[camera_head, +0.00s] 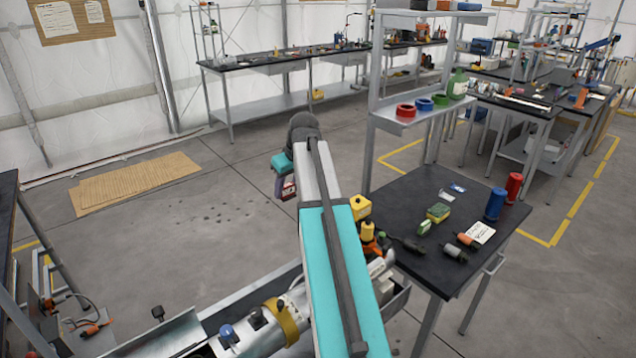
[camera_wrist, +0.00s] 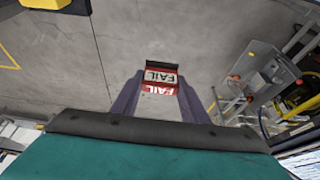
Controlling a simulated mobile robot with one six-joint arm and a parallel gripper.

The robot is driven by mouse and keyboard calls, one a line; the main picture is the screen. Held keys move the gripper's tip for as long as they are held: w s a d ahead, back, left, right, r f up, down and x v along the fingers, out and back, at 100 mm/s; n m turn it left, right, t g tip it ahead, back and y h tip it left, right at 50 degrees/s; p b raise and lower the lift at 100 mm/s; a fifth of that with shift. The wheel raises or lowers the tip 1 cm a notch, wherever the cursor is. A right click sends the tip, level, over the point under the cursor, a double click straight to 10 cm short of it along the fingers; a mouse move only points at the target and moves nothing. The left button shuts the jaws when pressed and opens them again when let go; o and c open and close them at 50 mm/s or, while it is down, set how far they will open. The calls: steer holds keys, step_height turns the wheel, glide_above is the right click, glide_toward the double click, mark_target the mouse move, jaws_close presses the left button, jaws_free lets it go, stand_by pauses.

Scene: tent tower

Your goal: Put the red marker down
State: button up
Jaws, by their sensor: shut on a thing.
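The red marker (camera_wrist: 160,90) is a small red block with white labels reading "FAIL". It sits between the two dark fingers of my gripper (camera_wrist: 158,98) in the wrist view, which are shut on it. In the head view the red marker (camera_head: 287,188) shows below my gripper (camera_head: 284,180), held in the air over the open floor, left of the black table. My arm hides part of the gripper and the floor behind it.
The black table (camera_head: 400,190) at right bears a blue cylinder (camera_head: 495,204), a red cylinder (camera_head: 514,188), a sponge (camera_head: 438,212) and small tools. A shelf (camera_head: 420,112) with coloured rings stands behind it. Cardboard (camera_head: 135,182) lies on the floor at left. A long bench (camera_head: 290,62) stands behind.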

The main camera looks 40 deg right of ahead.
steer(key=a+r+p, duration=0.1)
steer(key=a+r, duration=0.1)
steer(key=a, duration=1.4)
steer(key=a+r+p, duration=0.1)
steer(key=a+r, duration=0.1)
steer(key=a, duration=1.5)
steer(key=shift+a+r+p, duration=0.2)
steer(key=shift+a+p, duration=0.1)
steer(key=shift+s, duration=0.15)
